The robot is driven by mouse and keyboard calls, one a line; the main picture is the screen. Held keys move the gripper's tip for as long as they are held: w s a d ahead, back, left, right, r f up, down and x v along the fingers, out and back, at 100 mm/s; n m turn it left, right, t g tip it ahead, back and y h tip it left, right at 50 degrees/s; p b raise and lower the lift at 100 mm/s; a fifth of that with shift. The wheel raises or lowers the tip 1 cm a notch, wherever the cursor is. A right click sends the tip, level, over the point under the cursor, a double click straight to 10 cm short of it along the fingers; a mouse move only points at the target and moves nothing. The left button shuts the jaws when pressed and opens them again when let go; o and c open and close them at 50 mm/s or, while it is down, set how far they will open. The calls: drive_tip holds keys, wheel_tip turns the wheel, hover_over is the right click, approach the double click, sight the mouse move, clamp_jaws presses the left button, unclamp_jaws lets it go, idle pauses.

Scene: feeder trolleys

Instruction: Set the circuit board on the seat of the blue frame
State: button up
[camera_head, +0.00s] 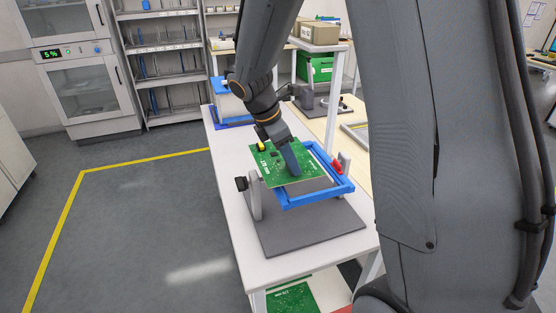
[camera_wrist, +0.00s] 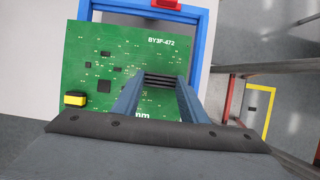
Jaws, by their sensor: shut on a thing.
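The green circuit board (camera_head: 270,162) is in my gripper (camera_head: 287,158), over the blue frame (camera_head: 320,198). The wrist view shows the board (camera_wrist: 100,55), with the label BY3F-472, a yellow part and black chips. My gripper (camera_wrist: 160,92) is shut on a dark ribbed block on its face. The blue frame (camera_wrist: 203,50) shows along the top and right of the board. The board sits offset to the left of the frame, its left edge outside it. The frame is held between grey uprights, with a red clip on its rim. Contact between board and frame cannot be told.
The uprights stand on a dark grey base plate (camera_head: 310,231) on a white table (camera_head: 231,186). Another green board (camera_head: 292,297) lies below the table. A similar blue item (camera_head: 217,85) stands farther back. Open floor (camera_head: 140,220) with a yellow line lies left.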

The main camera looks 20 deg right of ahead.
sight(309, 171)
drive_tip(key=shift+s+d+f+b, duration=0.1)
drive_tip(key=shift+s+d+b, duration=0.15)
drive_tip(key=shift+d, duration=0.6)
drive_tip(key=shift+s+d+f+b, duration=0.1)
drive_tip(key=shift+s+d, duration=0.3)
drive_tip(key=shift+d, duration=0.45)
drive_tip(key=shift+s+d+b, duration=0.2)
drive_tip(key=shift+s+d, duration=0.1)
drive_tip(key=shift+d, duration=0.55)
drive_tip(key=shift+f, duration=0.2)
drive_tip(key=shift+d+p, duration=0.1)
drive_tip(key=shift+p, duration=0.4)
drive_tip(key=shift+f, duration=0.25)
drive_tip(key=shift+f+b, duration=0.45)
drive_tip(key=shift+f, duration=0.4)
drive_tip(key=shift+f, duration=0.6)
drive_tip(key=o, duration=1.4)
drive_tip(key=shift+o, duration=0.2)
